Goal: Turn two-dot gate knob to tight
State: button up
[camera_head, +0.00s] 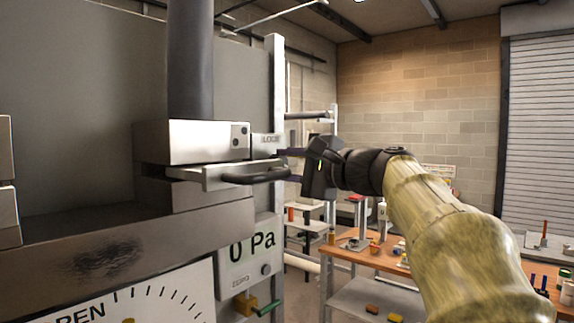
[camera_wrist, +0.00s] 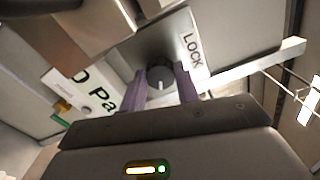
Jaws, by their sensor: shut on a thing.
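The gate block (camera_head: 195,141) with two dark dots on its end face is at left centre in the head view. A plate labelled LOCK (camera_head: 268,140) is beside it. In the wrist view a dark round knob (camera_wrist: 160,74) with a pale pointer line sits on a grey plate with the LOCK label (camera_wrist: 191,49). My gripper (camera_wrist: 161,88) has its two purple fingers on either side of the knob, shut on it. My gripper (camera_head: 291,158) reaches the plate from the right in the head view. The knob cannot be made out there, and no "tight" mark is readable.
A dark curved handle (camera_head: 256,176) sticks out below the block, close to my gripper. A display reading 0 Pa (camera_head: 250,245) is below it. A workbench (camera_head: 345,256) with several small items stands behind to the right.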

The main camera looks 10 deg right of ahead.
jog(key=shift+f, duration=0.1)
jog(key=o, duration=1)
jog(key=shift+c, duration=0.2)
jog(key=b+v, duration=0.4)
jog(key=v, duration=1.3)
jog(key=shift+s+d, duration=0.15)
